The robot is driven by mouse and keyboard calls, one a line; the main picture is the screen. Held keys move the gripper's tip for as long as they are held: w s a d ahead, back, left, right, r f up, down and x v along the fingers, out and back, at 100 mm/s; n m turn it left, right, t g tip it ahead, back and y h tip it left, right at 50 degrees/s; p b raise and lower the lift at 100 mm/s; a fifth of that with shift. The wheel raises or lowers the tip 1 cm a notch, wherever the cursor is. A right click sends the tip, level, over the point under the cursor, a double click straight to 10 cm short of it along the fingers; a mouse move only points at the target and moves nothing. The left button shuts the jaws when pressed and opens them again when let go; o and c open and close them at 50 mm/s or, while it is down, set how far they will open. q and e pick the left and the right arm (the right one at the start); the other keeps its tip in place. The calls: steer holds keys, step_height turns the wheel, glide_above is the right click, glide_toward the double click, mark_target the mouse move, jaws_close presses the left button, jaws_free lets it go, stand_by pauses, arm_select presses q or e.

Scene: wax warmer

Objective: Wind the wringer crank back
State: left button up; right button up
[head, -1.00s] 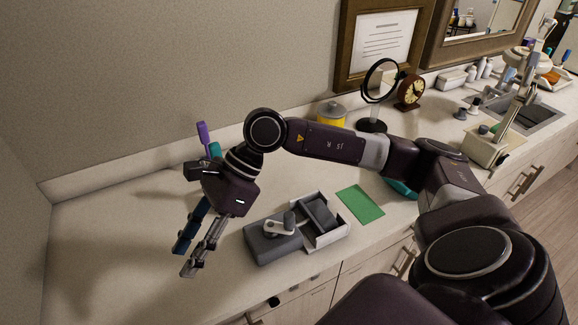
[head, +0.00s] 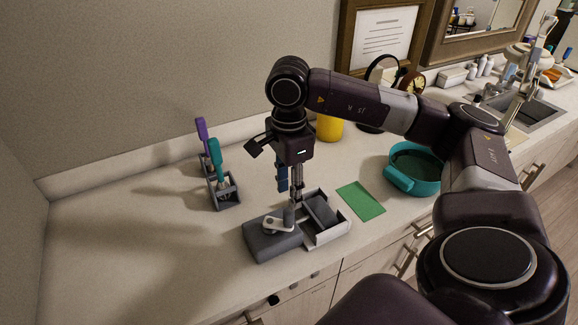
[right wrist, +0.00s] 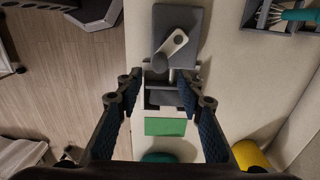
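The wringer is a grey block (head: 268,243) joined to a pale tray (head: 333,235) with a dark roller-like piece (head: 320,210) in it. Its light crank (head: 272,224) lies on top of the block and also shows in the right wrist view (right wrist: 174,43), slanting to a round grey knob (right wrist: 159,62). My right gripper (head: 290,190) points down over the crank's knob end, partly hiding it. In the right wrist view its fingers (right wrist: 161,80) are spread apart with nothing gripped; the knob shows just beyond the gap between the tips. My left gripper is not in view.
A green sheet (head: 361,201) and a teal round pan (head: 415,168) lie right of the wringer. A yellow jar (head: 330,128) stands behind my right gripper. Teal and purple brushes (head: 218,160) stand in grey holders at the left. The counter's front left is clear.

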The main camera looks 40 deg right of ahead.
mark_target(289, 211)
step_height(289, 211, down, 6)
steer(key=b, duration=0.3)
steer(key=shift+f, duration=0.15)
steer(key=shift+r, duration=0.2)
steer(key=shift+a+f+b, duration=0.1)
steer(key=shift+f+b, duration=0.1)
steer(key=shift+b, duration=0.1)
steer(key=shift+f, duration=0.1)
stand_by(0.4)
jaws_close()
